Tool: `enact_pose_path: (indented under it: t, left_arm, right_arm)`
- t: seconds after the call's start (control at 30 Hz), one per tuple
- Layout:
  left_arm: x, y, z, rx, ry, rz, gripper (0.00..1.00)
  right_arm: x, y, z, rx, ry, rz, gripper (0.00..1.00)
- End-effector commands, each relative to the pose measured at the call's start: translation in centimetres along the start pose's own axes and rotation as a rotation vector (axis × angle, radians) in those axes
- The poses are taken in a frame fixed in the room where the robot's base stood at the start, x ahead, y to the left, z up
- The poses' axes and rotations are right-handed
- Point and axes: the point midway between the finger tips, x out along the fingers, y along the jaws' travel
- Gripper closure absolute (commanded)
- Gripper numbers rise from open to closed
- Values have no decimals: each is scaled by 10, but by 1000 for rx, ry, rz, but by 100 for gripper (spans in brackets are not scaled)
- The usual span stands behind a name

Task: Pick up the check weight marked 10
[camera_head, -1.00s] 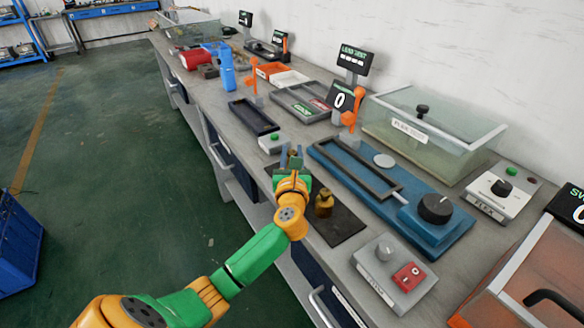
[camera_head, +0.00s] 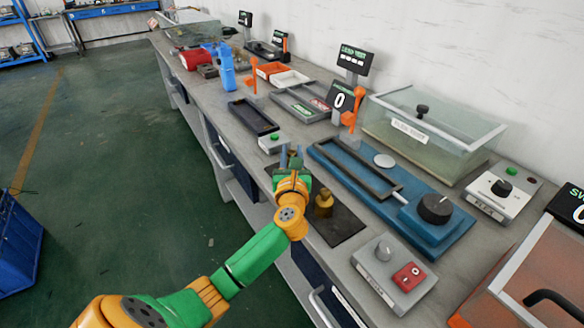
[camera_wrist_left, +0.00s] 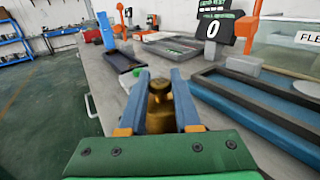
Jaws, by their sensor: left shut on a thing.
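My left gripper (camera_head: 291,156) is over the bench beside the dark mat. In the left wrist view my left gripper (camera_wrist_left: 160,82) is shut on a brass check weight (camera_wrist_left: 160,112) with a narrow knob on top. The number on it cannot be read. In the head view this weight is hidden by my gripper. A second brass weight (camera_head: 323,204) stands upright on the dark mat (camera_head: 345,226), just right of my wrist. Its marking cannot be read either. My right gripper is not in view.
A blue fixture (camera_head: 400,205) with a black knob lies right of the mat. A grey box with a red switch (camera_head: 395,280) stands nearer. A green-button box (camera_head: 272,143) and an empty dark tray (camera_head: 253,117) lie beyond my gripper. A glass-sided tank (camera_head: 430,135) stands by the wall.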

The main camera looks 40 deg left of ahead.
Motion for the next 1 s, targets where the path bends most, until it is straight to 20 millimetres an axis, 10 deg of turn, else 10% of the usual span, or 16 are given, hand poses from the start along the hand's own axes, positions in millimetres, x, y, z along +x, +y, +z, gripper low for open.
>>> enact_pose_path:
  t: [0.57,1.0]
  left_arm:
    - [0,0,10,-3,-5,0,100]
    - [-22,22,75,-3,-8,-1,100]
  right_arm:
    - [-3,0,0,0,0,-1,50]
    - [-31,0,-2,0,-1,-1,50]
